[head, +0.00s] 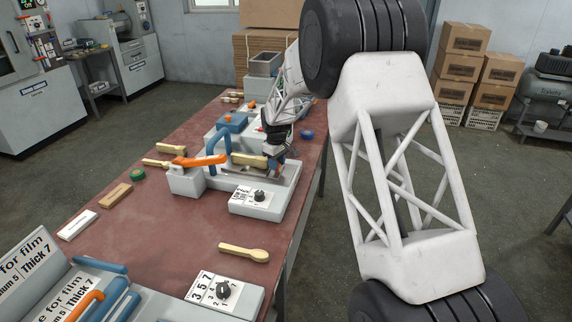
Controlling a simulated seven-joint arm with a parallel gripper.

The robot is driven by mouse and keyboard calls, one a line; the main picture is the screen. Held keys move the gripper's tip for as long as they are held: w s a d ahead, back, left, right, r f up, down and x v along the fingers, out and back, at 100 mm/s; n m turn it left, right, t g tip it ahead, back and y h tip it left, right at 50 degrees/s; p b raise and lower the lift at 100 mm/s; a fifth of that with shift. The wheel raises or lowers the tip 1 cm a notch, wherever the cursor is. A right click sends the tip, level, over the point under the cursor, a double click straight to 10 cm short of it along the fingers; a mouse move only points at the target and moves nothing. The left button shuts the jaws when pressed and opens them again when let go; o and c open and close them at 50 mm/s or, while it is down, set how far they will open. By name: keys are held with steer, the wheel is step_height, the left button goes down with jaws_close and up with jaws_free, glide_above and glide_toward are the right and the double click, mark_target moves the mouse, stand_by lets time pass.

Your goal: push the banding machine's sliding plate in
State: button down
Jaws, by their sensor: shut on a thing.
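The banding machine (185,182) is a light grey unit with an orange lever (200,161) and a blue upright frame, standing on the red-brown table. A pale wooden spoon bundle (247,160) lies across its middle, to the right of the lever. My gripper (272,162) is at the right end of this bundle, low over the machine, and appears shut on it. The fingertips are small and partly hidden. A thin grey plate (250,171), likely the sliding plate, shows just below the bundle and the fingers. How far in it sits cannot be told.
A dial box (254,199) stands in front of the machine. A loose spoon (243,252), a second dial box (226,292), green tape (138,175) and blue tape (307,135) lie on the table (170,245). More spoons lie left of the machine. The front middle is mostly clear.

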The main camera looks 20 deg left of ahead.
mark_target(248, 156)
steer(key=a, duration=1.1)
steer(key=shift+a, duration=0.4)
steer(key=c, duration=0.8)
jaws_free()
steer(key=shift+r, duration=0.1)
steer(key=shift+r, duration=3.85)
steer(key=shift+d, duration=0.1)
